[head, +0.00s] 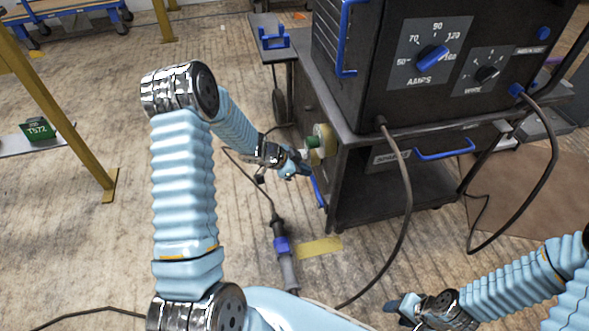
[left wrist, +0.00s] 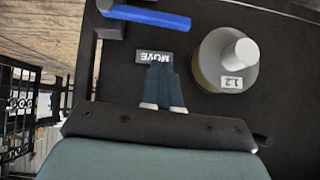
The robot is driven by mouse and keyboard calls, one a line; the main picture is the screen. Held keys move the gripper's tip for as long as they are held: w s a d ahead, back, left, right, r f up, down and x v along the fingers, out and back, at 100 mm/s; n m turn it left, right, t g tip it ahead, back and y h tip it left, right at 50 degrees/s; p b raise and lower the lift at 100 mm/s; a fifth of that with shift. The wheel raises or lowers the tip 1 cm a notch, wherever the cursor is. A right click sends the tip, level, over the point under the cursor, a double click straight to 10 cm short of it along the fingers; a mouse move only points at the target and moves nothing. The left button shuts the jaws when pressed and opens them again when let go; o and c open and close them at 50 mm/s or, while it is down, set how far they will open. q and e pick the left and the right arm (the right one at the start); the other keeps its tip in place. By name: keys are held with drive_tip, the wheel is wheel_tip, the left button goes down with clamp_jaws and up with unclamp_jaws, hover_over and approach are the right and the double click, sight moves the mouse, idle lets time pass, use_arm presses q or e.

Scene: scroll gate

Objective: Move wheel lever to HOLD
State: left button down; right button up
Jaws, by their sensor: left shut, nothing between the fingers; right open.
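The wheel lever is a blue bar (left wrist: 145,15) at the top of the left wrist view, on the dark side of the welder cart. In the head view the blue lever (head: 318,190) shows low on the cart's left side. A MOVE label (left wrist: 154,57), upside down in the picture, sits between the lever and my left fingertips. No HOLD label can be read. My left gripper (head: 303,164) is shut and empty beside the cart; its fingertips (left wrist: 161,68) overlap the label's lower edge, apart from the lever. My right gripper (head: 398,304) is open, low at the right.
A pale spool marked 1.2 (left wrist: 226,60) sticks out of the cart side, right of my left fingers; it also shows in the head view (head: 326,141). The welder (head: 440,60) stands on the cart. Cables and a torch (head: 284,262) lie on the floor.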

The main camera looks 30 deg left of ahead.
sight(317, 191)
use_arm(q)
wheel_tip(317, 191, down, 6)
drive_tip(key=w+d+b, duration=0.1)
drive_tip(key=b, duration=0.1)
drive_tip(key=shift+w, duration=0.35)
use_arm(e)
drive_tip(key=shift+d+x, duration=0.2)
drive_tip(key=shift+x, duration=0.95)
use_arm(q)
drive_tip(key=shift+d+r, duration=0.1)
use_arm(e)
drive_tip(key=shift+s+r, duration=0.1)
drive_tip(key=shift+s, duration=0.05)
